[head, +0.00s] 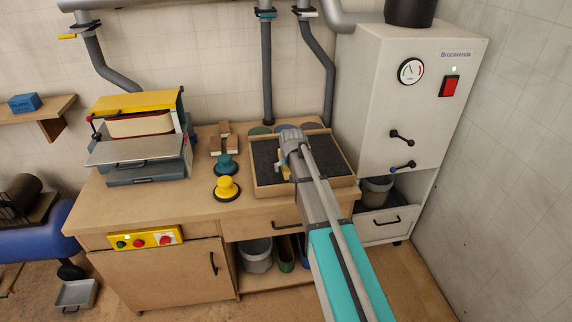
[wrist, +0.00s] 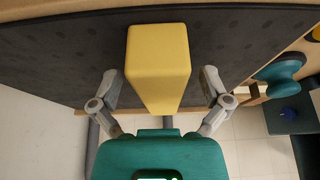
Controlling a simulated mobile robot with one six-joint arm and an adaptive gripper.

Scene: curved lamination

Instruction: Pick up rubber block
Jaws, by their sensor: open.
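The rubber block appears as a yellow block (wrist: 158,60) in the wrist view, against a dark speckled mat. My gripper (wrist: 161,84) is open, with one grey finger on each side of the block and a visible gap on both sides. In the head view my gripper (head: 285,165) is low over the dark-lined wooden tray (head: 262,188) on the workbench. A small yellowish patch shows beside it there, mostly hidden by my arm, so the block is hard to make out in that view.
A yellow-topped sanding machine (head: 139,135) stands on the left of the workbench (head: 180,205). A teal hand pad (head: 226,165) and a yellow one (head: 227,188) stand left of the tray. A tall grey extractor cabinet (head: 410,110) is close on the right.

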